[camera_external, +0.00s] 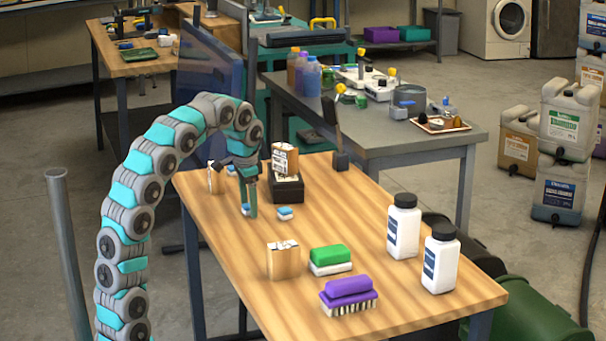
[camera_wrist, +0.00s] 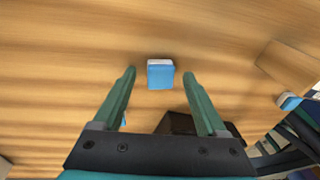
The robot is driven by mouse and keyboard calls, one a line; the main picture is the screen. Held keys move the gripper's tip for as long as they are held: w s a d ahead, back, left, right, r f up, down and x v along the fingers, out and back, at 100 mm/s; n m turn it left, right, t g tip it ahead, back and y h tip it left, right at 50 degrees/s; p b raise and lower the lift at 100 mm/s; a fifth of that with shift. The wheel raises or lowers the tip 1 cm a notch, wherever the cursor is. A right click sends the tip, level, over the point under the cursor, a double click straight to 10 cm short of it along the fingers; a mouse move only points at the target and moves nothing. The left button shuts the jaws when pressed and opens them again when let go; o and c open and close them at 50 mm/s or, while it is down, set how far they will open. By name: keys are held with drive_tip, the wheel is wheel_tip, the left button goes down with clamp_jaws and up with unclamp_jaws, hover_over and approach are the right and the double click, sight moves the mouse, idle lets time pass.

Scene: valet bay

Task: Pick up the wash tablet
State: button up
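Small blue-and-white wash tablets lie on the wooden table. In the external view one tablet (camera_external: 285,214) lies just right of my gripper (camera_external: 248,207), and another (camera_external: 246,210) shows at its fingertips. A third tablet (camera_external: 231,171) lies farther back. In the wrist view a tablet (camera_wrist: 160,77) with a blue face and white edge appears between the two green fingertips of my gripper (camera_wrist: 160,73). The fingers are apart, with gaps on both sides of the tablet. I cannot tell whether it is level with the tips or below them.
A dark box holding a carton (camera_external: 285,158) stands behind my gripper. Another carton (camera_external: 283,261), a green-topped brush (camera_external: 330,257), a purple brush (camera_external: 347,290) and white bottles (camera_external: 404,228) stand toward the front and right. The wooden table (camera_external: 225,235) is bare left of them.

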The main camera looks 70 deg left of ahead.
clamp_jaws()
idle(0.4)
drive_tip(key=shift+r, duration=0.1)
